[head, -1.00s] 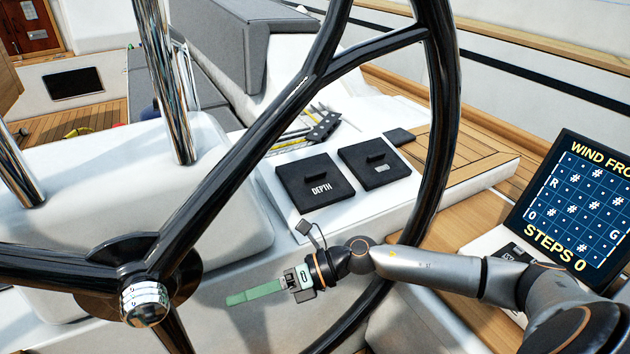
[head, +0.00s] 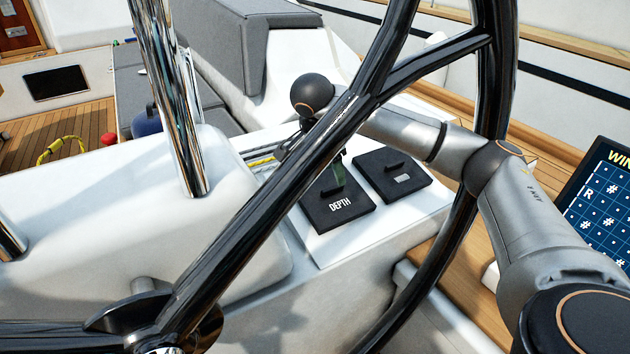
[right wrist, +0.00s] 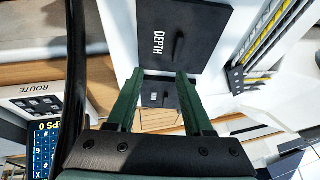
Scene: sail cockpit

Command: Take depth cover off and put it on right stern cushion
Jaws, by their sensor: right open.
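The depth cover (head: 338,208), a black square lid with a raised handle and white DEPTH lettering, lies on the white console. It also shows in the right wrist view (right wrist: 172,25), its handle just beyond the fingertips. My right gripper (head: 340,177) is over the depth cover, partly hidden behind the wheel spoke. In the right wrist view its two green fingers (right wrist: 157,78) are apart with nothing held between them. Whether they touch the cover, I cannot tell. Grey cushions (head: 215,48) lie behind the console; which one is the right stern cushion, I cannot tell. My left gripper is out of view.
The black steering wheel (head: 270,195) crosses in front of the console, its rim close to my right arm. A second black cover (head: 393,176) sits right of the depth cover. A chrome post (head: 170,100) stands left. A grid display (head: 605,205) is at the right.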

